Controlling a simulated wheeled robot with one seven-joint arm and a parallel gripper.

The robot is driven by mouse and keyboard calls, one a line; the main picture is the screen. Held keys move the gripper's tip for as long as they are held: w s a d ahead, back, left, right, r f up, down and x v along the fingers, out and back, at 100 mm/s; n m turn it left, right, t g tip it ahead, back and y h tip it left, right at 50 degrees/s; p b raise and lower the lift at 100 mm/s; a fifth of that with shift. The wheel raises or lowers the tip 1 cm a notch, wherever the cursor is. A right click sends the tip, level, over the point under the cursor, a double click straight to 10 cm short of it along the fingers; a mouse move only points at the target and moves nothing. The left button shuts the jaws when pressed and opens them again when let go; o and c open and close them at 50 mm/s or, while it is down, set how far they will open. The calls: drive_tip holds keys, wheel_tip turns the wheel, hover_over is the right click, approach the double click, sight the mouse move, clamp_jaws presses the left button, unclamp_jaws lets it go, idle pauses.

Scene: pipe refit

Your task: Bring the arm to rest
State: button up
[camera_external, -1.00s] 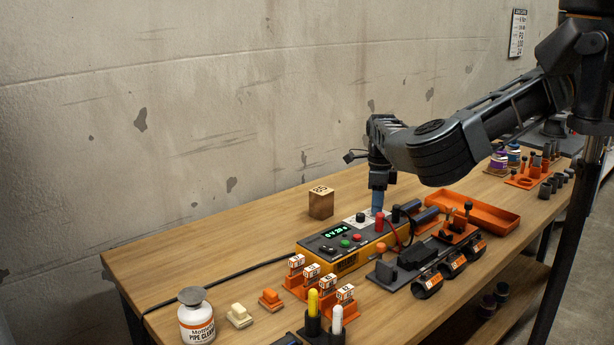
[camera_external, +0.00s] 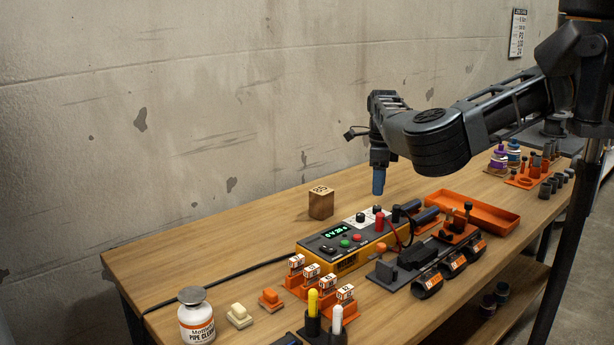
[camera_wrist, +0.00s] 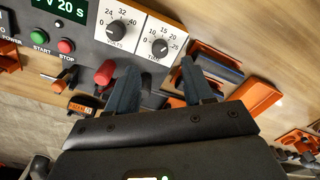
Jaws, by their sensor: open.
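My gripper (camera_external: 379,182) hangs fingers down above the far side of the bench, just behind the yellow and grey power unit (camera_external: 345,262). In the wrist view its two blue fingers (camera_wrist: 155,85) are apart with nothing between them. The power unit's panel (camera_wrist: 100,50) lies below the fingers, with its two dials, green start button and red stop button. Its display is lit. My fingers look clear of the unit.
A wooden block (camera_external: 321,203) stands left of my gripper. Small orange holders and a white bottle (camera_external: 196,318) stand at the front left. The wall is behind.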

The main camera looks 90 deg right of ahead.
drive_tip(key=shift+r, duration=0.8)
